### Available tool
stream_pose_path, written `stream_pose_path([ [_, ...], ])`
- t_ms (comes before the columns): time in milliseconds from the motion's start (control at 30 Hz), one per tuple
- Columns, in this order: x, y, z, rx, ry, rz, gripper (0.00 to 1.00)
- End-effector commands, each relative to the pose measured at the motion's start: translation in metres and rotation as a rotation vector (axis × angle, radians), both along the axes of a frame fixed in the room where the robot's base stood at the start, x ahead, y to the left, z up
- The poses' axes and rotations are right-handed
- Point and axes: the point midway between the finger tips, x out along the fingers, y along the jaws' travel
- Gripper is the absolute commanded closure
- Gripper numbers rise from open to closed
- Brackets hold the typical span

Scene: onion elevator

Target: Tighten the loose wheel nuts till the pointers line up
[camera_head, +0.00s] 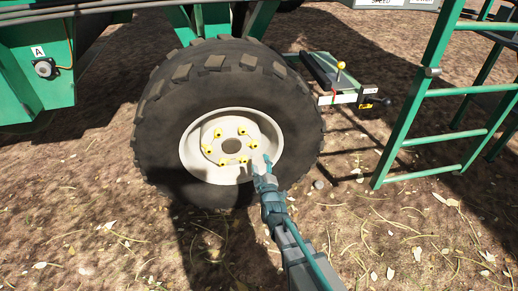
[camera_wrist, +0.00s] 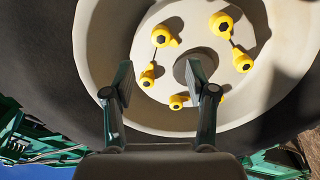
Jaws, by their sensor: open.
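A big black tyre (camera_head: 170,105) with a cream rim (camera_head: 195,165) stands in the middle of the head view. Several yellow wheel-nut pointers (camera_head: 243,131) ring its hub. In the wrist view, yellow pointers with dark nut centres show at the upper left (camera_wrist: 164,37), top (camera_wrist: 226,23), right (camera_wrist: 243,62) and left (camera_wrist: 148,77). Lower ones (camera_wrist: 178,102) are partly hidden by my right finger. Thin dark lines run between some neighbouring pointers. My gripper (camera_wrist: 160,85) is open and empty in front of the rim; it shows at the rim's lower right in the head view (camera_head: 262,163).
A green ladder (camera_head: 405,120) stands at the right. A hitch bar with a yellow-knobbed lever (camera_head: 340,68) sticks out beside the tyre. Green machine frame (camera_head: 35,75) is at the upper left. Bare ground (camera_head: 120,235) with scattered straw is open in front.

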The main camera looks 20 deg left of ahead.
Motion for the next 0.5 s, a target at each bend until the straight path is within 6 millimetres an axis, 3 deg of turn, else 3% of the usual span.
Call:
stream_pose_path([
  [500,0.071,0.041,-0.004,0.001,0.003,0.001,0.43],
])
